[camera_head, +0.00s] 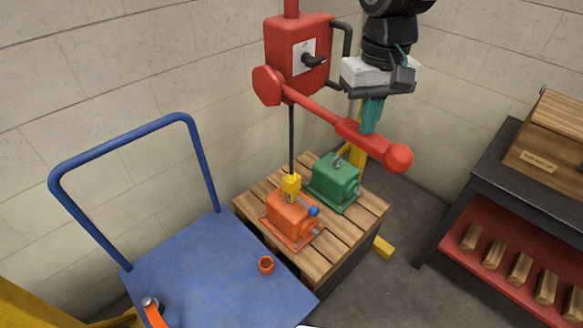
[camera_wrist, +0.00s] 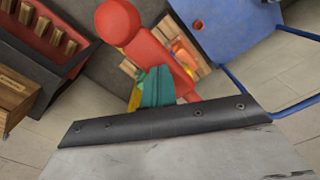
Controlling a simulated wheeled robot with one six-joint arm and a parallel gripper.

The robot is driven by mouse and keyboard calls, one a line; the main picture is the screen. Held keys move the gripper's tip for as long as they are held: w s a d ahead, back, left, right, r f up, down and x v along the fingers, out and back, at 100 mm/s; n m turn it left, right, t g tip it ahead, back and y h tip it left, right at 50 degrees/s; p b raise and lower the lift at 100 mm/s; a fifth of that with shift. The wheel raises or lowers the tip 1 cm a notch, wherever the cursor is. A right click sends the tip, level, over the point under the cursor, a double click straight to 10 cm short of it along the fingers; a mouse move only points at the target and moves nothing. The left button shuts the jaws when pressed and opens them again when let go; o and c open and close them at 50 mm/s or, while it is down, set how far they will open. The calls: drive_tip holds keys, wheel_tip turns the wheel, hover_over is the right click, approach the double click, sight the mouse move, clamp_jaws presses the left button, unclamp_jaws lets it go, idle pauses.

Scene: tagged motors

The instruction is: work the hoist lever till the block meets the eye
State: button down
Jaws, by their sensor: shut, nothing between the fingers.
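The red hoist (camera_head: 297,55) stands at the wall, its long red lever (camera_head: 325,112) slanting down right to a ball end. The lever also shows in the wrist view (camera_wrist: 150,50). A yellow block (camera_head: 291,187) hangs on a dark line right over the orange motor (camera_head: 290,222); it seems to be at the motor's top, but I cannot tell whether it meets the eye, which is hidden. A green motor (camera_head: 334,182) with a grey eye on top sits behind. My gripper (camera_head: 370,128) is shut and empty, its teal fingertips (camera_wrist: 157,72) at the lever; contact is unclear.
Both motors sit on a wooden pallet (camera_head: 352,232). A blue cart (camera_head: 200,275) with an orange ring (camera_head: 266,265) stands at the left. A dark bench (camera_head: 490,165) with a wooden box (camera_head: 545,150) is at the right.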

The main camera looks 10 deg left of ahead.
drive_tip(key=shift+f, duration=0.35)
drive_tip(key=shift+r, duration=0.1)
wheel_tip(320, 180, up, 10)
drive_tip(key=shift+w+a, duration=0.3)
drive_tip(key=shift+a, duration=0.1)
idle(0.4)
wheel_tip(320, 180, up, 7)
idle(0.6)
